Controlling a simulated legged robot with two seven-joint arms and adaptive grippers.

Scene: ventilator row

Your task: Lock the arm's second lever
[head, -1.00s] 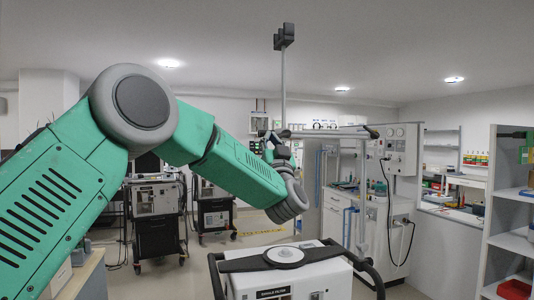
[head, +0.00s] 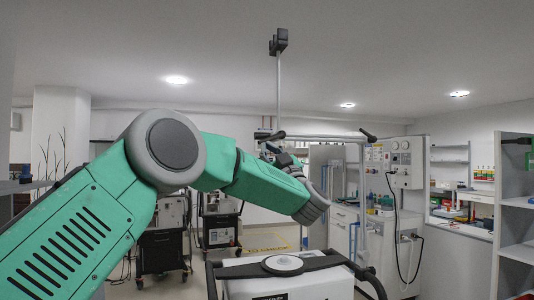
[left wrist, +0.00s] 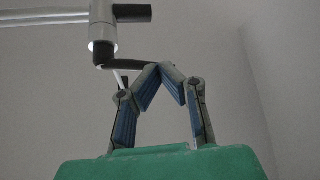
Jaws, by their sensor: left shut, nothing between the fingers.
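A pale horizontal arm (head: 325,137) runs across the middle of the head view, beside a thin upright pole. A dark lever (head: 272,136) sits at its left end, and another dark lever (head: 368,135) sits tilted at its right end. My left gripper (head: 268,149) is just below the left lever, partly hidden by my own wrist. In the left wrist view, its fingers (left wrist: 161,68) are shut with tips together and nothing between them. A white joint (left wrist: 103,30) with a dark knob and a dark curved lever (left wrist: 130,64) is close by; the lever reaches the fingertips, contact unclear.
A white machine (head: 290,282) with black handles stands in front. Two carts with devices (head: 160,250) stand behind on the left. A tall panel with gauges (head: 400,165) is on the right, with open shelves (head: 518,220) nearer the right edge.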

